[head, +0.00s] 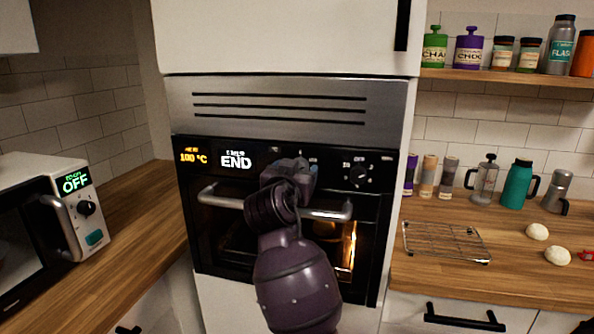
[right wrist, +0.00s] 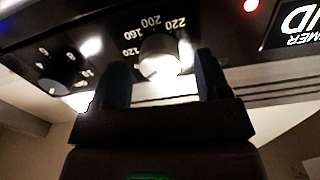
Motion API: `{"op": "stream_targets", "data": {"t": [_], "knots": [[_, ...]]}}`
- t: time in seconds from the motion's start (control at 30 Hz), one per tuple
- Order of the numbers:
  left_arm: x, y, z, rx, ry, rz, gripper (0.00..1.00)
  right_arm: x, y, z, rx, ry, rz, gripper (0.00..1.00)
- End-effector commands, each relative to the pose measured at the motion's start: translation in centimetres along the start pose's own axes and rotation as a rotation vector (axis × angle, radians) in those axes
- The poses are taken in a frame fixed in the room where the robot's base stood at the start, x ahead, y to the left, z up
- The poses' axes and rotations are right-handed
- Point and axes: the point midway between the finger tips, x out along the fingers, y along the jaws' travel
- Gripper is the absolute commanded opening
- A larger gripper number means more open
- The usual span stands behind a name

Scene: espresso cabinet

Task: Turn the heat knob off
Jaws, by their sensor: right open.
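The oven's heat knob (right wrist: 160,57) shows in the right wrist view as a brightly lit round knob, with temperature marks such as 120, 160, 200 and 220 around it. My right gripper (right wrist: 162,76) is open, with one dark finger on each side of the knob; I cannot tell whether they touch it. In the head view my right gripper (head: 302,170) is at the oven's control panel and hides the heat knob. The oven display (head: 194,157) reads 100 °C. My left gripper is not in view.
A second black knob (head: 357,173) sits right of my gripper. The timer display (head: 236,161) reads END. The oven handle (head: 225,201) runs below the panel. A microwave (head: 75,215) reading OFF stands left; a wire rack (head: 447,241) lies on the right counter.

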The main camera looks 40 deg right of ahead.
Motion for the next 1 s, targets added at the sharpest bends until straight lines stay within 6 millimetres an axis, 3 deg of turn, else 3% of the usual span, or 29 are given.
{"op": "stream_targets", "data": {"t": [0.43,0.77,1.0], "knots": [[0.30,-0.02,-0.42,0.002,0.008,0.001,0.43,1.01,0.03,0.02,0.000,-0.001,0.000,0.69],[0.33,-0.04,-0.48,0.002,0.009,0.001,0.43,0.98,0.02,0.01,0.000,-0.001,0.000,0.20],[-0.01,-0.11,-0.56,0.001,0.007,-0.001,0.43,0.95,0.03,-0.11,-0.017,-0.001,0.000,0.20]]}}
